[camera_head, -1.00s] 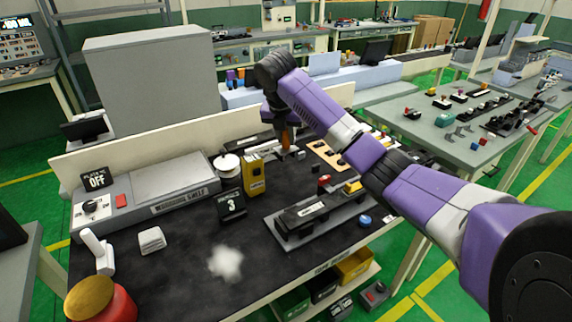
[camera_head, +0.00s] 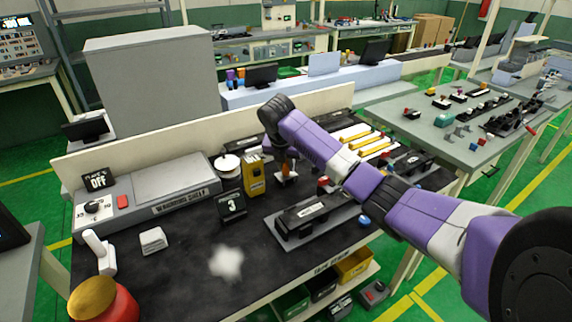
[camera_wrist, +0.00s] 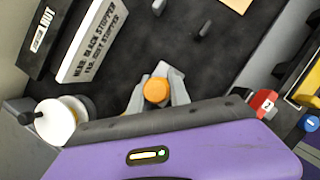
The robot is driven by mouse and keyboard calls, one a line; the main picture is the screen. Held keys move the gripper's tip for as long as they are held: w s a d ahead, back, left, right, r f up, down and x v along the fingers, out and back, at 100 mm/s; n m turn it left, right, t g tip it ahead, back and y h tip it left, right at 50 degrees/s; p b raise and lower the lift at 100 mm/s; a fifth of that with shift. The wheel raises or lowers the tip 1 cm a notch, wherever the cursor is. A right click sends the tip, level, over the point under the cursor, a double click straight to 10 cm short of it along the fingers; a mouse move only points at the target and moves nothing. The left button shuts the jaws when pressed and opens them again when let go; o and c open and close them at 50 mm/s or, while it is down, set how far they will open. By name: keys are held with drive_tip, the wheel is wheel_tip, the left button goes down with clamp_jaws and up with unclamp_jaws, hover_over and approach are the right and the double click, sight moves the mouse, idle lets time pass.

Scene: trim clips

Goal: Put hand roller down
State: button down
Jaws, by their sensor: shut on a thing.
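My gripper (camera_wrist: 157,92) is shut on the hand roller, whose round orange handle end (camera_wrist: 156,90) shows between the grey fingertips in the wrist view. In the head view the orange handle (camera_head: 289,166) stands about upright below my wrist, close above the dark bench top, behind the black fixture. The roller's lower end is hidden under the handle in the wrist view. I cannot tell whether it touches the bench (camera_wrist: 190,45).
A white spool (camera_head: 227,165) and a yellow box (camera_head: 254,177) stand left of my gripper. A black fixture on a grey base (camera_head: 310,215) lies in front. A red block (camera_wrist: 263,103) is to the right. Bare bench surrounds the roller in the wrist view.

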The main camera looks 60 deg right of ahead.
drive_tip(key=shift+f, duration=0.25)
drive_tip(key=shift+a+f, duration=0.1)
drive_tip(key=shift+f, duration=0.35)
drive_tip(key=c, duration=1.2)
unclamp_jaws()
drive_tip(key=shift+f, duration=0.1)
drive_tip(key=shift+c, duration=0.2)
drive_tip(key=v, duration=1.3)
drive_tip(key=shift+d+r, duration=0.3)
drive_tip(key=shift+r, duration=0.05)
